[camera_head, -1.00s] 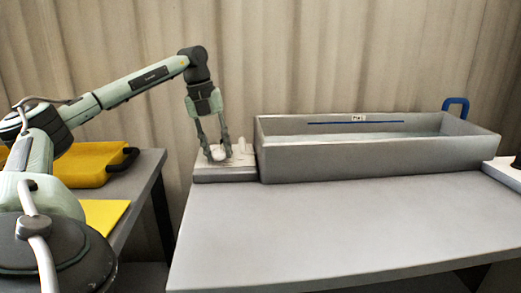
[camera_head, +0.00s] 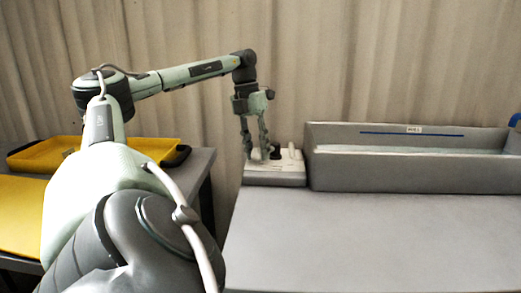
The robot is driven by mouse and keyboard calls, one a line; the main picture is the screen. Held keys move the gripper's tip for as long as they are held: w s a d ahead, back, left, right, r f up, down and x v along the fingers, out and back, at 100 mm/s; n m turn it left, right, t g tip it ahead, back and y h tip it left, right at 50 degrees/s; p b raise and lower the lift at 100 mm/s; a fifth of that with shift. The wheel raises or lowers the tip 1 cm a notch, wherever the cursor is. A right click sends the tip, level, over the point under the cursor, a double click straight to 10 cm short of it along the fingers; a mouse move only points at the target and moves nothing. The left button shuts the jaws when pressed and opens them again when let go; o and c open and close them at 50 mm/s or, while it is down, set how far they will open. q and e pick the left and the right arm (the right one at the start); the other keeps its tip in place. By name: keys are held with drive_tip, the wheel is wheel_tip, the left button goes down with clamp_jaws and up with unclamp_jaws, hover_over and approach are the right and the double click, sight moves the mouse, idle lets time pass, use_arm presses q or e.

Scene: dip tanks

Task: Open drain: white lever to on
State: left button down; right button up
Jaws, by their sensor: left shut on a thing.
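The grey tank (camera_head: 400,178) stands on the table, with a blue line and a small label on its inner back wall. A low pale valve block (camera_head: 275,180) sits against the tank's left end. My left gripper (camera_head: 259,156) points down onto this block. Its fingers are close together, shut on a small white part that appears to be the white lever (camera_head: 257,153), mostly hidden by the fingers. Another small pale upright piece (camera_head: 291,149) stands on the block just right of the fingers. The lever's exact angle is too small to tell. My right gripper is not in view.
The grey table (camera_head: 370,235) is clear in front of the tank. A yellow tray (camera_head: 45,155) and a yellow sheet (camera_head: 20,215) lie on a side table at left. A blue handle (camera_head: 515,119) shows at the right edge.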

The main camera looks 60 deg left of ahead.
use_arm(q)
drive_tip(key=c, duration=1.1)
unclamp_jaws()
drive_tip(key=shift+r, duration=0.1)
drive_tip(key=shift+s+a+r, duration=0.2)
drive_tip(key=shift+a+r, duration=0.15)
drive_tip(key=shift+r, duration=1.55)
drive_tip(key=shift+s+a+r, duration=0.2)
drive_tip(key=shift+a+r, duration=0.1)
drive_tip(key=shift+r, duration=1.6)
drive_tip(key=shift+s+a+r, duration=0.2)
drive_tip(key=shift+a+r, duration=0.15)
drive_tip(key=shift+r, duration=1.55)
drive_tip(key=shift+r, duration=0.1)
